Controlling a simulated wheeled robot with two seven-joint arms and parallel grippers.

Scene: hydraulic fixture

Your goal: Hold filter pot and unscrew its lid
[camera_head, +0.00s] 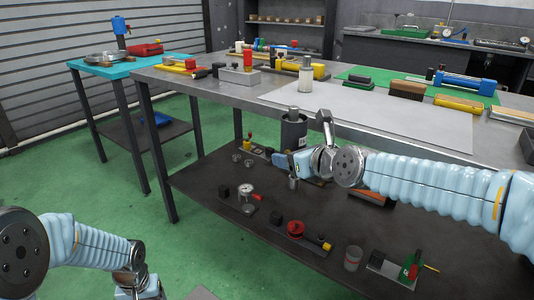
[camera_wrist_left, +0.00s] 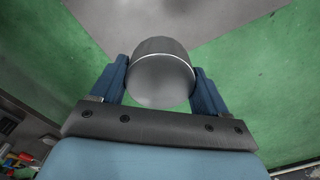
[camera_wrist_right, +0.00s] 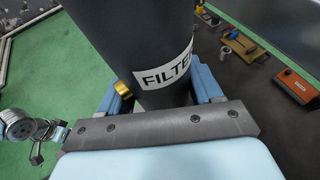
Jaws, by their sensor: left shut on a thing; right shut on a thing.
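The filter pot (camera_head: 292,132) is a dark grey cylinder with a white label, upright in front of the table edge in the head view. My right gripper (camera_head: 291,160) is shut around it. In the right wrist view the pot (camera_wrist_right: 130,45) stands between the fingers with its "FILTER" label showing. My left gripper (camera_head: 148,290) is low at the bottom left, well apart from the pot and partly cut off. In the left wrist view it is shut on a round grey metal piece with a bright rim, which looks like the lid (camera_wrist_left: 161,80).
The grey workbench (camera_head: 370,118) behind the pot carries a white bottle (camera_head: 306,75), blocks and a green mat (camera_head: 365,76). The dark lower shelf (camera_head: 215,192) holds a gauge (camera_head: 246,191), a red valve (camera_head: 295,229) and other small parts. Green floor is free at left.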

